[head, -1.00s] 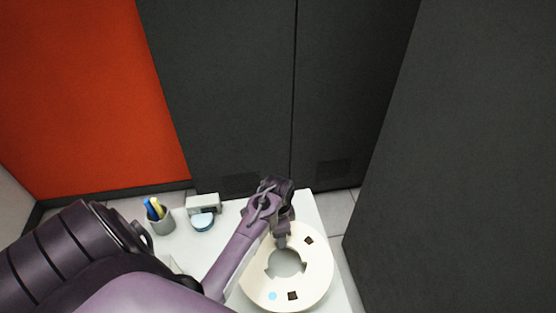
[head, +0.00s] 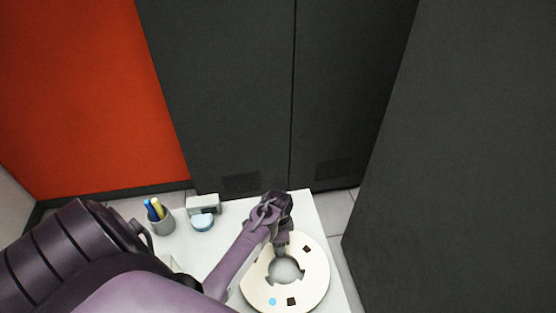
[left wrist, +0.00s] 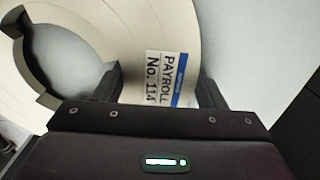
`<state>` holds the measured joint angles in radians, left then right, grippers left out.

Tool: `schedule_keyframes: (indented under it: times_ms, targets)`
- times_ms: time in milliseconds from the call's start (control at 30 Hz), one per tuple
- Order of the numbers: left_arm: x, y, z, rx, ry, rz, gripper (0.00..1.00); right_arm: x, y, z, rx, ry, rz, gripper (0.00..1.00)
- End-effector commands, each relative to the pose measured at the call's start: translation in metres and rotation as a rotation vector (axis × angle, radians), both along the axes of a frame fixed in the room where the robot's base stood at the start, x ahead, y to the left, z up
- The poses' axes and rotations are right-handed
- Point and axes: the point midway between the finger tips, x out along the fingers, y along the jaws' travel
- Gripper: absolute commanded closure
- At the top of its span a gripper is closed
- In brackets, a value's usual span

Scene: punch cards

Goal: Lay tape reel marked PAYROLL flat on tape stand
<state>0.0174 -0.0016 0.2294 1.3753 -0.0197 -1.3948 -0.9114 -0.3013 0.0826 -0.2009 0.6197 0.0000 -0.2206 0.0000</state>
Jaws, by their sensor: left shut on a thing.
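The cream tape reel (head: 314,272) is a flat ring with a notched centre hole. In the left wrist view the reel (left wrist: 120,28) has a white and blue label (left wrist: 165,78) reading PAYROLL No. 114. My left gripper (head: 281,250) is shut on the reel's far part in the head view. In the left wrist view the fingers of the left gripper (left wrist: 162,88) flank the label. The reel looks about level over the white table; I cannot tell whether it touches anything beneath. I cannot make out a tape stand. My right gripper is not in view.
The white table (head: 306,206) carries a cup (head: 161,222) with blue and yellow pens, and a small grey box (head: 203,203) with a light blue round thing (head: 202,223). Dark cabinets (head: 240,90) stand behind, and a dark panel (head: 460,170) rises at the right.

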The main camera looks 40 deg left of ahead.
Motion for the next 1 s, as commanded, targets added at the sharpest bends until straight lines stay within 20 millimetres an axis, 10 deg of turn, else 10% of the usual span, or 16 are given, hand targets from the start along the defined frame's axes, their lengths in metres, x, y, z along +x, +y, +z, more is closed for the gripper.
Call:
schedule_keyframes:
  times_ms: [333,367,500,1000]
  targets:
    - [-0.002,-0.001,-0.010,-0.002,0.003,-0.001,0.76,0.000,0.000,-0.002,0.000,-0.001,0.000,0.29]
    - [-0.003,-0.001,-0.012,-0.002,0.006,-0.001,0.31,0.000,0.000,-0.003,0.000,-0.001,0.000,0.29]
    - [-0.004,-0.002,-0.013,-0.004,0.008,-0.001,0.13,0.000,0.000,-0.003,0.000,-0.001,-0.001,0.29]
    - [-0.005,-0.006,-0.014,-0.008,0.012,-0.005,0.13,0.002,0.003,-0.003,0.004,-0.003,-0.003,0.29]
